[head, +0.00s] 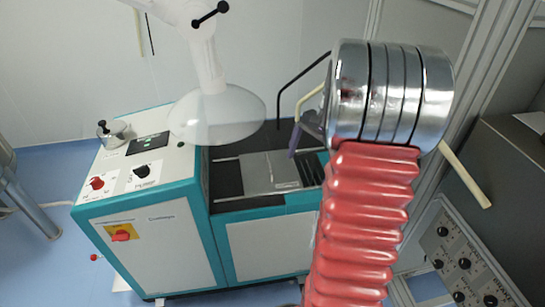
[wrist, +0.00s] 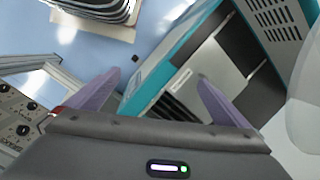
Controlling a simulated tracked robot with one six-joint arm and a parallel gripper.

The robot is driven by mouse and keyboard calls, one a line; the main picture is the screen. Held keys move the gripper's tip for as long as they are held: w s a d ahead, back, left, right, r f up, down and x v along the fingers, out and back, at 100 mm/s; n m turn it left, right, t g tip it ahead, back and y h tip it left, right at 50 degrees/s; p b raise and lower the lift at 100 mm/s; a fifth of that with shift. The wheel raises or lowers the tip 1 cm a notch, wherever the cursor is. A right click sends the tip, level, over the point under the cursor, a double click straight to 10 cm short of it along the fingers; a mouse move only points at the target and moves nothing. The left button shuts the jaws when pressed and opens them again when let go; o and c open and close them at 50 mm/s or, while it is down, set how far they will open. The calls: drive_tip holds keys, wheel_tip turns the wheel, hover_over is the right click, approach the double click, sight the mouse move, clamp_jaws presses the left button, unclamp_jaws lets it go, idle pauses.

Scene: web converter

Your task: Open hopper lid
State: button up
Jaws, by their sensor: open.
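The machine (head: 165,240) is a white and teal cabinet with a black recessed top at its right. A grey metal plate (head: 262,172), which looks like the hopper lid, lies flat there beside dark slots. It also shows in the wrist view (wrist: 205,72), beyond the right finger. My gripper (wrist: 160,76) is open and empty, with its two purple fingers spread apart. I see no contact with the plate.
A clear extraction hood (head: 217,115) on a white arm hangs over the machine, left of the plate. Knobs and a small display (head: 148,143) are on the machine's left top. A grey control panel (head: 465,262) stands at the right. Blue floor shows at the left.

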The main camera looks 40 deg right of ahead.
drive_tip(key=s+a+r+n+t, duration=0.1)
drive_tip(key=s+a+r+n, duration=0.2)
drive_tip(key=a, duration=0.8)
drive_tip(key=s+a+r+n+t+h, duration=0.1)
drive_tip(key=s+a+r+n, duration=0.3)
drive_tip(key=a+n, duration=0.4)
drive_tip(key=s+a+r+n+t+h, duration=0.1)
drive_tip(key=a+n, duration=0.4)
drive_tip(key=a, duration=0.9)
wheel_tip(320, 180, up, 2)
drive_tip(key=shift+s+a+r+t, duration=0.2)
drive_tip(key=shift+s+t, duration=0.5)
drive_tip(key=shift+s, duration=0.55)
